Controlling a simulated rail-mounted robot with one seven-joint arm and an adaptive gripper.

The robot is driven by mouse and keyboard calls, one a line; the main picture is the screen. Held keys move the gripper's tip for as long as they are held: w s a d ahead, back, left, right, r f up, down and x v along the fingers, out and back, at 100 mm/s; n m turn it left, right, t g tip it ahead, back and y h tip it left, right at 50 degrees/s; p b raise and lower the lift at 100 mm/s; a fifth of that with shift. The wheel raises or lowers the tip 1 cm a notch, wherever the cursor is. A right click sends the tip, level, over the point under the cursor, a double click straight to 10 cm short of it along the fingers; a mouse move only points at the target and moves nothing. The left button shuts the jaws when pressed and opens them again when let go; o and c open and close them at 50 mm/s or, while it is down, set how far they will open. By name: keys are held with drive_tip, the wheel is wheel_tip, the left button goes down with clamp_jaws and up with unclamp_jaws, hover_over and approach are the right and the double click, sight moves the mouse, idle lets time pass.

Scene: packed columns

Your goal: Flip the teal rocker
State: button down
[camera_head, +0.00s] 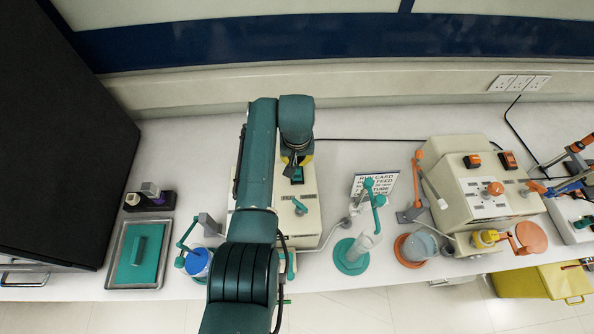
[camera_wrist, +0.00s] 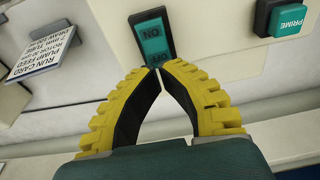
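The teal rocker (camera_wrist: 153,38) is set in a dark frame on a cream panel, straight ahead in the wrist view. It carries printed letters at both ends. In the head view a teal piece of it (camera_head: 298,178) shows just below my gripper (camera_head: 296,162). In the wrist view the yellow-and-black fingers of my gripper (camera_wrist: 157,68) meet at their tips, shut with nothing between them. The tips are at the rocker's lower end; I cannot tell if they touch it.
A teal PRIME button (camera_wrist: 286,17) is right of the rocker. A run card (camera_wrist: 42,50) stands at left. An orange-fitted cream box (camera_head: 470,190) stands to the right.

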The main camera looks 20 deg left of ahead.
drive_tip(key=shift+f+b, duration=1.1)
drive_tip(key=shift+f, duration=0.4)
idle(0.5)
drive_tip(key=shift+r, duration=0.1)
wheel_tip(320, 180, up, 7)
drive_tip(key=p, duration=0.6)
idle(0.5)
